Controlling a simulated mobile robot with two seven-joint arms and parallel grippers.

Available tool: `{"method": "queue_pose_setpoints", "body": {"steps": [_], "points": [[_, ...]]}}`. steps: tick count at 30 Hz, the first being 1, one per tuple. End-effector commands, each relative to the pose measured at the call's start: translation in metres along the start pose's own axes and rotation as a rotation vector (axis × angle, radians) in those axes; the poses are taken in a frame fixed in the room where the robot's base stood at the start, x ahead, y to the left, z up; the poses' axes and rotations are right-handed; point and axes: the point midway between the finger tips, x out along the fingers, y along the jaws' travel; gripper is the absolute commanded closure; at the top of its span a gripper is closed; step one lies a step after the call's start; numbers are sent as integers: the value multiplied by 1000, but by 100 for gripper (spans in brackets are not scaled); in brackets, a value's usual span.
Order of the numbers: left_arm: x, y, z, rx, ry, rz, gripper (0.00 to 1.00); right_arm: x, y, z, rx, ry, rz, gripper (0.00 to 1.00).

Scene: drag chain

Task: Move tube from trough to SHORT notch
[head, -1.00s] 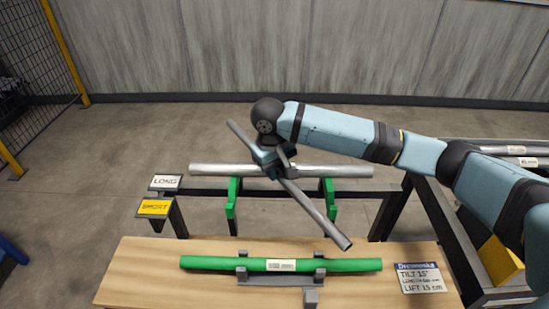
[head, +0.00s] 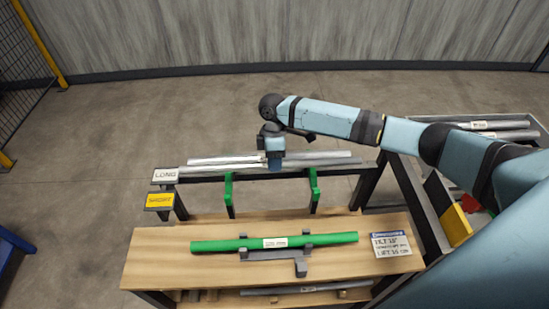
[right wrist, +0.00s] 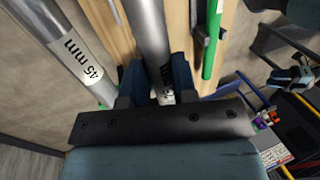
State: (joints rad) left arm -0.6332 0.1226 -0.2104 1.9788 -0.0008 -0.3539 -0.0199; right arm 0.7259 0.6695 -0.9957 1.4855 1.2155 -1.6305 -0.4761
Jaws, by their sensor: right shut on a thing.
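My right gripper (head: 275,164) is shut on a grey metal tube, seen between the blue fingers in the right wrist view (right wrist: 148,35). In the head view two tubes lie nearly parallel and close together at the rack; the other tube (head: 220,160) also shows, marked 45 mm, in the right wrist view (right wrist: 75,52). Whether the held tube touches the rack cannot be told. The yellow SHORT sign (head: 159,201) stands at the rack's left end, in front of the white LONG sign (head: 165,175). What seems to be my left gripper (right wrist: 285,78) is small at the right wrist view's edge.
A green tube (head: 325,239) lies in grey holders on the wooden bench (head: 165,250). A sign (head: 390,244) stands at the bench's right. A tray with more tubes (head: 495,125) is at the right.

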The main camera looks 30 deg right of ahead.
Motion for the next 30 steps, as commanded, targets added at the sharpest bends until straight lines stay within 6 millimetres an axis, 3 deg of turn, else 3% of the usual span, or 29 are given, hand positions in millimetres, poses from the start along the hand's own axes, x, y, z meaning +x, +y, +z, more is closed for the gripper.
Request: {"method": "queue_pose_setpoints", "body": {"steps": [11,26,30], "points": [[20,-2,14,10,12,5,57,24,8,0,1,1,2,100],[47,10,54,5,6,33,57,69,22,0,1,1,2,100],[45,10,52,6,5,34,57,78,24,0,2,0,0,100]]}}
